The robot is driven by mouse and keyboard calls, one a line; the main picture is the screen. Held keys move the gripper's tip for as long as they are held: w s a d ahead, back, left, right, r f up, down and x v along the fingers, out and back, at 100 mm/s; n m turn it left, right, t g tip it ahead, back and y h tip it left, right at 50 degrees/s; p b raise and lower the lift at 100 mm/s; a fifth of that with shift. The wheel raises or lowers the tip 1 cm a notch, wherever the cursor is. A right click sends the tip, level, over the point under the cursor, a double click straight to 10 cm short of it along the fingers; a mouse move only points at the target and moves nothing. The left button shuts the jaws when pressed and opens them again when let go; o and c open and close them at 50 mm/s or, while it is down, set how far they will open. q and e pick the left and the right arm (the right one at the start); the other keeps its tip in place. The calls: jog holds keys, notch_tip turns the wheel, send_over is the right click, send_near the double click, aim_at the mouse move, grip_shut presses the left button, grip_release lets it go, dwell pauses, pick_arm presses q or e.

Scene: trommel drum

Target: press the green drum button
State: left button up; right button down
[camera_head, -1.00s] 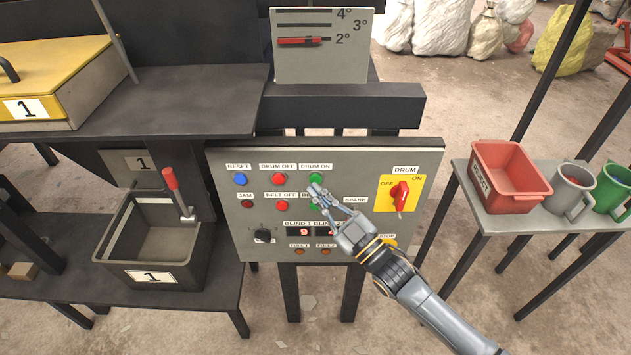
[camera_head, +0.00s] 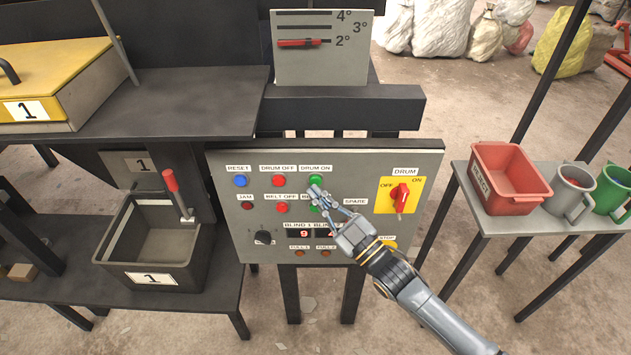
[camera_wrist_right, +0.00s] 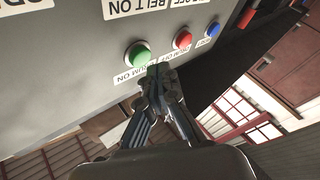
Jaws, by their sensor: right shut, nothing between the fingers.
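The green DRUM ON button (camera_head: 315,180) is in the upper row of the grey control panel (camera_head: 225,200) in the head view. My right gripper (camera_head: 314,189) is shut and empty, its fingertips just below that button in the picture. In the right wrist view the green button (camera_wrist_right: 138,55) shows fully, and my shut fingertips (camera_wrist_right: 160,72) are beside its lower right edge. I cannot tell whether they touch the panel. A second green button in the lower row is partly hidden by my gripper. My left gripper is not in view.
The red DRUM OFF button (camera_head: 278,181) and blue RESET button (camera_head: 240,180) lie left of the green one. A red rotary switch (camera_head: 401,195) on a yellow plate is at right. A shelf holds a red bin (camera_head: 507,178) and mugs.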

jog(key=shift+w, duration=0.15)
jog(key=shift+w, duration=0.3)
